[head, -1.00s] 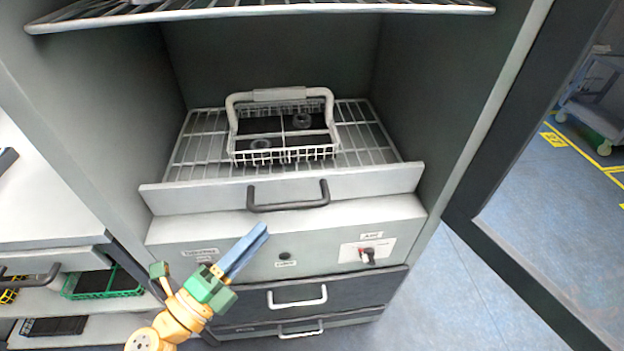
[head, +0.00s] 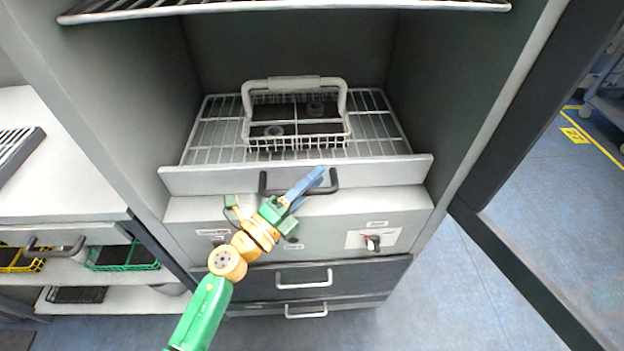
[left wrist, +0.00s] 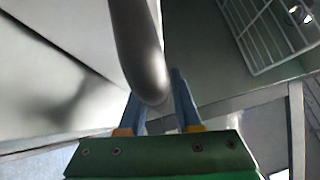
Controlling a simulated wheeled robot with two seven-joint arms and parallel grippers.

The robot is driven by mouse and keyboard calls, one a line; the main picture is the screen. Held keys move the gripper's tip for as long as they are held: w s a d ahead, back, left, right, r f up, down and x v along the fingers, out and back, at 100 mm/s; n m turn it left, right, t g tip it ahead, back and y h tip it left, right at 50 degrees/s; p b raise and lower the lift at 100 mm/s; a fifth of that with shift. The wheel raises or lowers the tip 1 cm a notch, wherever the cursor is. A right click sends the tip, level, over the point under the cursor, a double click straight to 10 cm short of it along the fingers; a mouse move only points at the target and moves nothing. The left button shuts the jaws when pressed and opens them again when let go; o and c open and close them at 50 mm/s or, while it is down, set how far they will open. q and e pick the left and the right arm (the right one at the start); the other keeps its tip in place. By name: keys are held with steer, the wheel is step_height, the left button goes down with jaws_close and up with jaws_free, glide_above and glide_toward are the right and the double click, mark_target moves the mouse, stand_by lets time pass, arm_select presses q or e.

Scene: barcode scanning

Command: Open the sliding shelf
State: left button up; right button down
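The sliding shelf (head: 205,182) is a wire rack with a light grey front panel and a dark bar handle (head: 263,184). It sits in the dark cabinet, its front roughly at the opening. My left gripper (head: 312,180), with blue fingers and a green body, is at the right half of the handle and hides part of it. In the left wrist view the handle (left wrist: 138,45) reaches down between the two blue fingers (left wrist: 157,108), which stand apart. I cannot tell whether they touch it. My right gripper is not in view.
A white wire basket (head: 297,142) with dark contents stands on the shelf. Another rack (head: 290,6) is above. Below are a grey panel with a switch (head: 373,243) and drawers (head: 340,280). An open door (head: 530,270) stands at right, side shelves (head: 60,205) at left.

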arm_select(q)
jaws_close()
stand_by(1.3)
